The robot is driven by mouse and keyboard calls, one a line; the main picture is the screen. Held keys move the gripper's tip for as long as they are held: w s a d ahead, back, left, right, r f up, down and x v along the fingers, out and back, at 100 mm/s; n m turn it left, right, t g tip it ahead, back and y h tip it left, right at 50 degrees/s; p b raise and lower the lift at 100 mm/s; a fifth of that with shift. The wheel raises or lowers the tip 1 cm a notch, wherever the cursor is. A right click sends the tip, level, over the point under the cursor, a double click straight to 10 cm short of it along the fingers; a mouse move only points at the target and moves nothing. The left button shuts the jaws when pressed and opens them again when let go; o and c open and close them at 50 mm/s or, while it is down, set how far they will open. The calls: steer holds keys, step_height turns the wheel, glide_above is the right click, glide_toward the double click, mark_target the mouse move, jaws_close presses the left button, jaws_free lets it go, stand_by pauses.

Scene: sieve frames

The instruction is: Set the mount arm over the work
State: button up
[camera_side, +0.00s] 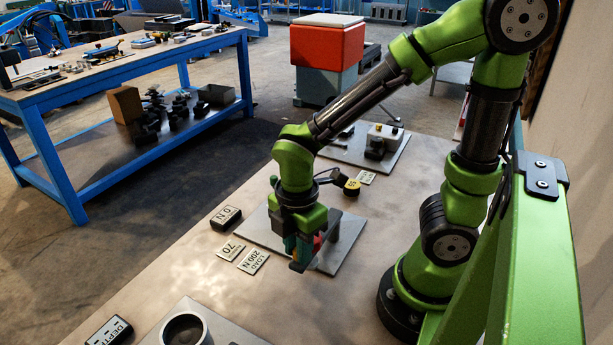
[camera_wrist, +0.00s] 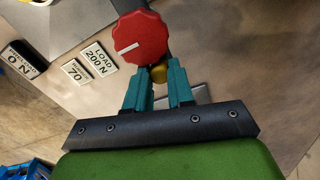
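My gripper (camera_side: 298,250) points down over a grey plate (camera_side: 262,237) in the side view. In the wrist view its teal fingers (camera_wrist: 160,75) are apart, with a small brass-coloured part (camera_wrist: 158,73) showing between the tips. I cannot tell whether they touch it. A red scalloped knob (camera_wrist: 140,40) with a white line is just beyond the fingertips; a bit of red (camera_side: 319,242) shows beside the fingers in the side view. A dark upright (camera_side: 330,225) stands on the plate behind my gripper. I cannot make out the mount arm, as my gripper covers much of the fixture.
A black 0 N readout (camera_side: 226,217) and white cards reading 70 (camera_side: 230,250) and LOAD 200 N (camera_side: 253,261) lie left of the plate. A DEPTH box (camera_side: 108,331) and a round cup (camera_side: 185,329) are in front. Another plate with a device (camera_side: 382,138) is behind.

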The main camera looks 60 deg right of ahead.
jaws_close()
steer(key=shift+w+d+m, duration=0.1)
steer(key=shift+w+m, duration=0.5)
steer(key=shift+w, duration=0.2)
steer(key=w+d+m, duration=1.4)
steer(key=d+m, duration=0.1)
steer(key=m, duration=0.1)
steer(key=shift+d+m, duration=0.3)
steer(key=shift+d, duration=0.05)
steer(key=shift+w, duration=0.1)
steer(key=o, duration=0.8)
jaws_free()
steer(key=shift+w, duration=0.1)
